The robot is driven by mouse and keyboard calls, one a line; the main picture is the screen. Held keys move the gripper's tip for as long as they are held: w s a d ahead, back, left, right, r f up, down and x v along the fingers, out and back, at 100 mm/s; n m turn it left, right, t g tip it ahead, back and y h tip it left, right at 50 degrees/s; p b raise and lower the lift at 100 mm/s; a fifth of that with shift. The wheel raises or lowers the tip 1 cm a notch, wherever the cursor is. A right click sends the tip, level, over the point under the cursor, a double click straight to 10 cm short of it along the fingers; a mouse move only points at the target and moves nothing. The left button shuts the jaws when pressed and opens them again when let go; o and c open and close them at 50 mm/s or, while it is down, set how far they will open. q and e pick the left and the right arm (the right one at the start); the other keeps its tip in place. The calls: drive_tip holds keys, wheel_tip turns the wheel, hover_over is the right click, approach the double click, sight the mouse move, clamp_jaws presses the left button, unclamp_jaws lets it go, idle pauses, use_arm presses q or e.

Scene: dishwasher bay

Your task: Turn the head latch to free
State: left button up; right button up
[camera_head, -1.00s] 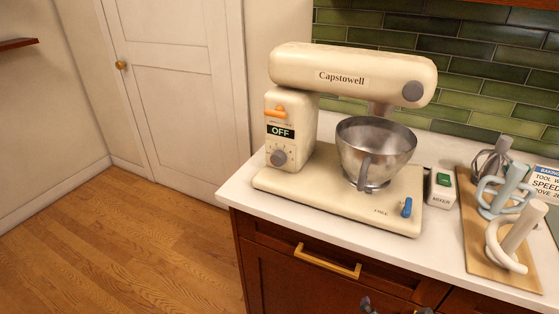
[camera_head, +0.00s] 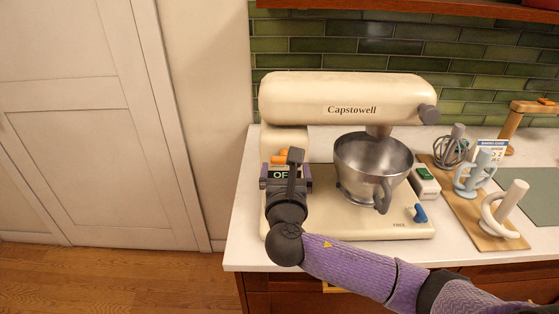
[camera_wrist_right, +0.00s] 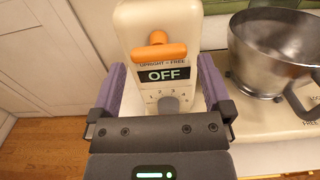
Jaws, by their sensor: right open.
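The cream stand mixer (camera_head: 345,90) stands on the white counter with its head level over the steel bowl (camera_head: 370,160). Its head latch is an orange lever (camera_head: 279,158) on the column, partly hidden by my gripper. In the right wrist view the orange lever (camera_wrist_right: 158,52) lies roughly crosswise above a label reading "UPRIGHT = FREE" and the OFF display (camera_wrist_right: 163,74). My right gripper (camera_head: 287,175) is open in front of the column. In the wrist view its purple fingers (camera_wrist_right: 162,80) stand either side of the display, apart from the lever. My left gripper is out of view.
A grey speed knob (camera_wrist_right: 168,104) sits below the display. A blue lever (camera_head: 420,214) is on the mixer base, and a switch box (camera_head: 424,183) is beside it. A wooden board (camera_head: 490,233) with mixing tools lies at right. The floor at left is clear.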

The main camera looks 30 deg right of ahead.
sight(285, 158)
drive_tip(key=x, duration=0.3)
drive_tip(key=shift+w+f, duration=0.1)
drive_tip(key=shift+w+d, duration=0.15)
drive_tip(key=shift+w, duration=0.1)
drive_tip(key=shift+c, duration=1.3)
drive_tip(key=c, duration=0.7)
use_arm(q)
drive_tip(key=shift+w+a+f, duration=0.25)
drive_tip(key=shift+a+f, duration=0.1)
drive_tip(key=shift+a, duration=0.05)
use_arm(e)
drive_tip(key=shift+c, duration=0.2)
